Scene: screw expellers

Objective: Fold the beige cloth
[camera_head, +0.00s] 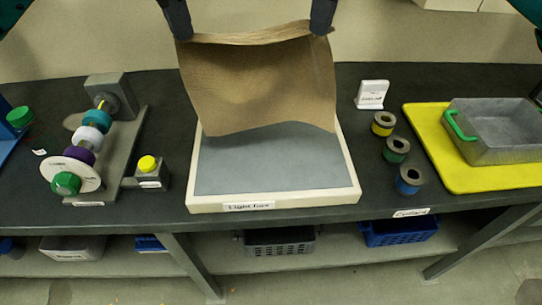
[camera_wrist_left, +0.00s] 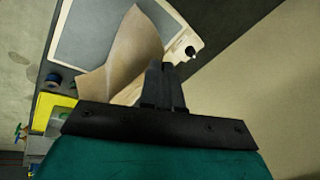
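The beige cloth (camera_head: 262,88) hangs from its two upper corners above the light box (camera_head: 196,205), a cream-framed tray with a grey panel. My left gripper (camera_head: 182,34) is shut on the cloth's upper left corner. My right gripper (camera_head: 321,30) is shut on its upper right corner. The upper edge sags a little between them, and the lower edge covers the back part of the panel. In the left wrist view, the fingers of my left gripper (camera_wrist_left: 160,85) are close together at the cloth (camera_wrist_left: 130,55), with the light box (camera_wrist_left: 88,38) beyond.
Left of the light box stand a screw expeller (camera_head: 92,140) and a small block with a yellow button (camera_head: 148,168). Right of it are a white sign (camera_head: 372,94), several dark rings with coloured bands (camera_head: 395,150), and a metal tray (camera_head: 500,125) on a yellow mat (camera_head: 430,130).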

